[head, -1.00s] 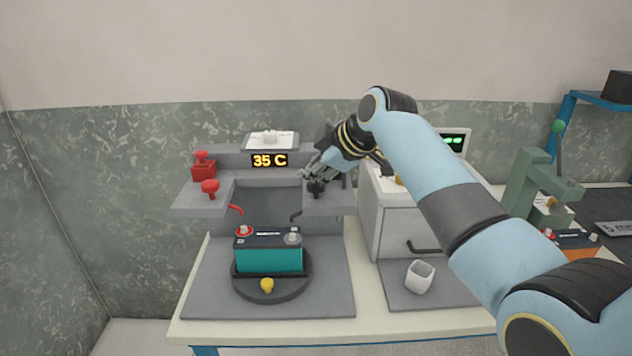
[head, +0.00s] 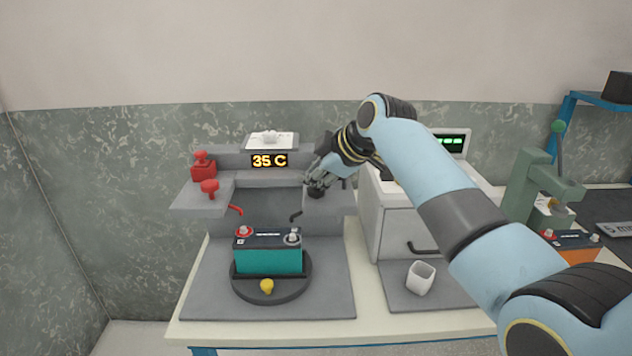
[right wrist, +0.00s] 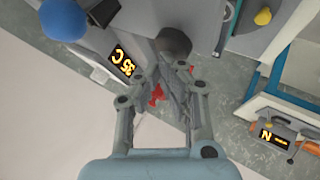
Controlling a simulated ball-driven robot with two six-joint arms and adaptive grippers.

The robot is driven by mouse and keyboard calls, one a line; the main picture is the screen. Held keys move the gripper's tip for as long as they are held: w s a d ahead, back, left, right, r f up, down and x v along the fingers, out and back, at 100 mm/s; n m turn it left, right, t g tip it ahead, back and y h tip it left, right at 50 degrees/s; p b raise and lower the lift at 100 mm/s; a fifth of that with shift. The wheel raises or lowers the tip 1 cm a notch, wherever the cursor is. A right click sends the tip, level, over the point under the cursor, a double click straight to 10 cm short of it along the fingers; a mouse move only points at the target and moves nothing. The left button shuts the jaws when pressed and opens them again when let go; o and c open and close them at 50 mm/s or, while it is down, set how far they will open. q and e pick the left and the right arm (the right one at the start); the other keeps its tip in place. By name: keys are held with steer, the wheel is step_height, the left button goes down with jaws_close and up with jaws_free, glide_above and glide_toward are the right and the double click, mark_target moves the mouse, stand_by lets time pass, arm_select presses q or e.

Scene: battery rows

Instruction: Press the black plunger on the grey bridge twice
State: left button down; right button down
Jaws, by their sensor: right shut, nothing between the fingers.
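The grey bridge (head: 328,204) spans the back of the left station, with a "35 C" display (head: 269,161) in its middle. The black plunger (head: 316,193) is on its right arm, its cap low against the grey surface. My right gripper (head: 318,183) is shut and empty, pointing down with its fingertips at the plunger's top; they appear to touch it. The fingers partly hide the plunger. In the right wrist view, a dark round cap (right wrist: 174,41) shows just beyond the shut fingertips (right wrist: 172,78). My left gripper is out of view.
A red mushroom knob (head: 210,187) and red block (head: 203,168) are on the bridge's left. A teal battery (head: 268,260) stands on a dark turntable (head: 240,287) below.

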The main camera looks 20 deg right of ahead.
mark_target(313, 189)
stand_by(0.3)
steer(key=shift+r+p, duration=1.4)
steer(key=shift+r, duration=0.05)
step_height(313, 189, up, 5)
steer(key=p, duration=0.4)
steer(key=shift+p, duration=0.3)
stand_by(1.1)
